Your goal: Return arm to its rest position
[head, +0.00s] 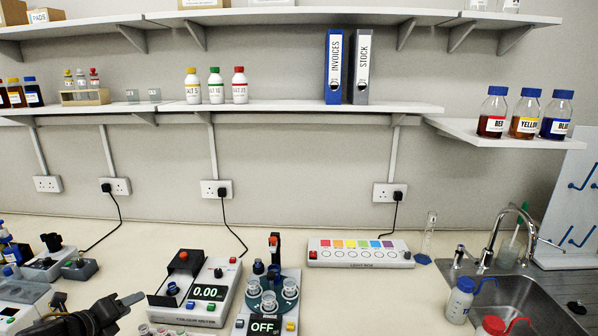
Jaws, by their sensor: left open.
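My left gripper (133,299) shows at the bottom left, low over the bench, with its fingers pointing right. It is open, and I see nothing between its fingers. It is to the left of the colour meter (188,312), apart from it as far as I can tell. Most of my left arm is cut off by the bottom edge. My right gripper is not in view.
A stirrer-like device (263,326) reading OFF holds several clear cups beside the colour meter. A light box (360,254) stands further back. Small equipment crowds the left. A sink (520,300) with wash bottles is at right.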

